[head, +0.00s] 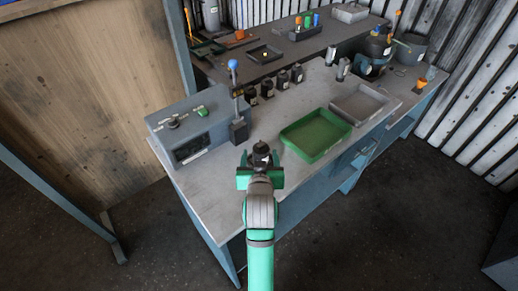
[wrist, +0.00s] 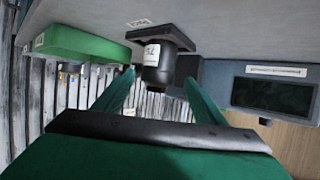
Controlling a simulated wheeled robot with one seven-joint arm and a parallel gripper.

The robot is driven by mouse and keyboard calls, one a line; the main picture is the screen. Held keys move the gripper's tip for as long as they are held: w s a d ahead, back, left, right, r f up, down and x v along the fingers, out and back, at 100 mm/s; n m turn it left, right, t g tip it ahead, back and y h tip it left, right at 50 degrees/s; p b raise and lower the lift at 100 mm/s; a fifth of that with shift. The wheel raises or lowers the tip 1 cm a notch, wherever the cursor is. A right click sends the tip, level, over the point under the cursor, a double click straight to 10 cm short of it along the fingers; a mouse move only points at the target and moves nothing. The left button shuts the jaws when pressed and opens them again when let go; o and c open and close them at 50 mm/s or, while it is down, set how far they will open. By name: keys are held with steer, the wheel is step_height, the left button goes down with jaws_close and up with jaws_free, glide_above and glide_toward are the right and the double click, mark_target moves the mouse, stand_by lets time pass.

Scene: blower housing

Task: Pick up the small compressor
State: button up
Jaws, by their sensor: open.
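The small compressor (head: 261,154), a small black rounded body with a white label, stands on the grey bench near its front edge in the head view. It shows close up in the wrist view (wrist: 158,58), where the bench appears at the top. My green gripper (head: 260,172) is open right in front of it. In the wrist view, the fingers of my gripper (wrist: 160,85) reach up on either side of the compressor's lower part. I cannot tell whether either finger touches it.
A green tray (head: 316,134) and a grey tray (head: 360,104) lie to the right. A control box (head: 190,130) and a post with a blue knob (head: 238,128) stand to the left. Several dark bottles (head: 267,89) line the bench behind. Bare bench lies left of my gripper.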

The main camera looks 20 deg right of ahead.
steer(key=shift+x, duration=1.05)
steer(key=shift+w+a+f, duration=0.1)
steer(key=shift+w+f, duration=0.2)
steer(key=shift+w, duration=0.05)
steer(key=shift+d+r+x, duration=0.1)
steer(key=shift+d+x, duration=0.1)
steer(key=shift+x, duration=1.1)
steer(key=shift+d+r+x, duration=0.1)
steer(key=shift+d+x, duration=0.1)
steer(key=shift+x, duration=1.15)
steer(key=c, duration=1.2)
steer(key=shift+r, duration=0.1)
steer(key=c, duration=0.4)
steer(key=shift+r, duration=0.1)
